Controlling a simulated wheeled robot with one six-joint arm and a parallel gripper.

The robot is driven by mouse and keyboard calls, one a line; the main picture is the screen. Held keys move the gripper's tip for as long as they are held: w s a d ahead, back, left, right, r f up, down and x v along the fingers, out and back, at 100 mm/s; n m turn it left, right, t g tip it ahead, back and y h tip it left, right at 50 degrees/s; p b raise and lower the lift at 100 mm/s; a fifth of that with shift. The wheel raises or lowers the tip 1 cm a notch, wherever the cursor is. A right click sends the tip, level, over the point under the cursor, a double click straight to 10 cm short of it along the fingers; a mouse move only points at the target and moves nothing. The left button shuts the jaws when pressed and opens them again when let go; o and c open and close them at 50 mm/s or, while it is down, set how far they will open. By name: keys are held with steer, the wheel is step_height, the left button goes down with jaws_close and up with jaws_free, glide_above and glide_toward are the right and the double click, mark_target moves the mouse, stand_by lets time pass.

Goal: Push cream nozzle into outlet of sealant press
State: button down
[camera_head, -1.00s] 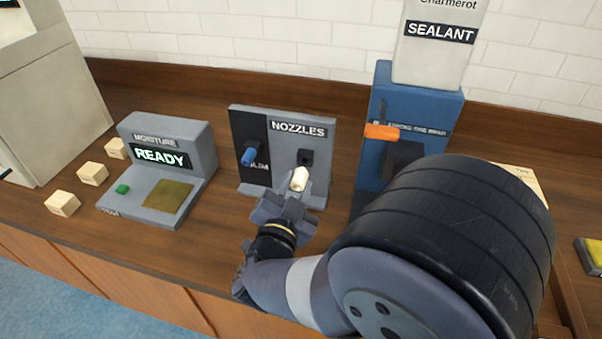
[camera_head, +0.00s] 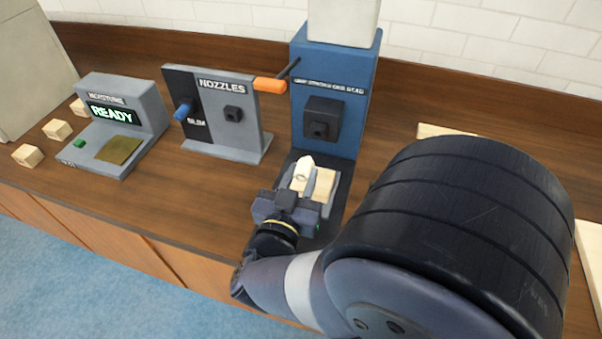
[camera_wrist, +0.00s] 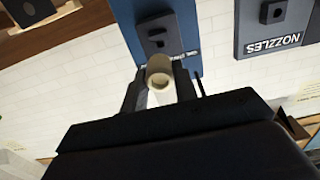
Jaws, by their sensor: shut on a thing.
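The cream nozzle (camera_head: 303,168) is held in my gripper (camera_head: 299,185), which is shut on it; its tip points toward the blue sealant press (camera_head: 332,70). The press has a dark outlet block (camera_head: 322,120) with a hole on its front face. The nozzle is in front of and below the outlet, apart from it in the head view. In the wrist view the nozzle (camera_wrist: 160,72) sits between my two fingers, with the press outlet (camera_wrist: 158,32) beyond it. The press shows upside down there.
The nozzle rack (camera_head: 215,110) stands left of the press, with a blue nozzle (camera_head: 182,112) in it and an empty dark socket. An orange-handled lever (camera_head: 270,86) sticks out from the press. A light wooden block (camera_head: 324,184) lies on the press's base beside my gripper. A moisture meter (camera_head: 115,120) reads READY.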

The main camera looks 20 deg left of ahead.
mark_target(309, 157)
steer(key=shift+w+a, duration=0.2)
steer(key=shift+w, duration=1.25)
steer(key=shift+w+a, duration=0.15)
steer(key=shift+w, duration=1.3)
steer(key=shift+w+a, duration=0.15)
steer(key=shift+w, duration=1.15)
steer(key=c, duration=1)
jaws_free()
steer(key=shift+c, duration=0.2)
steer(key=s, duration=0.3)
steer(key=s+b, duration=0.1)
steer(key=s, duration=0.3)
steer(key=s+d+b, duration=0.1)
steer(key=s, duration=0.2)
steer(key=shift+s+d, duration=0.1)
steer(key=shift+s, duration=0.25)
steer(key=shift+w, duration=0.15)
